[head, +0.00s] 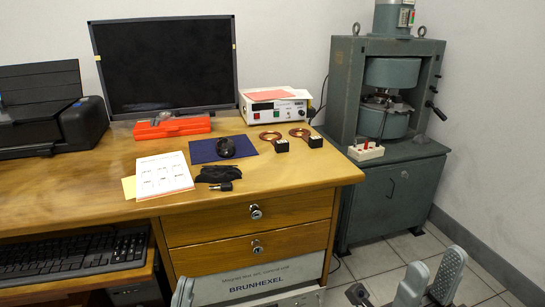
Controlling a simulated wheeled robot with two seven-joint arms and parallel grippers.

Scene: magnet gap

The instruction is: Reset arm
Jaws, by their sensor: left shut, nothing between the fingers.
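My right gripper (431,272) is at the bottom right, over the tiled floor and in front of the green cabinet. Its two grey fingers stand apart with nothing visible between them. Both grippers are clear of the desk top.
A large electromagnet (350,85) stands on a green cabinet (390,205). Drawers (215,228) face me; tiled floor (375,258) is right.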

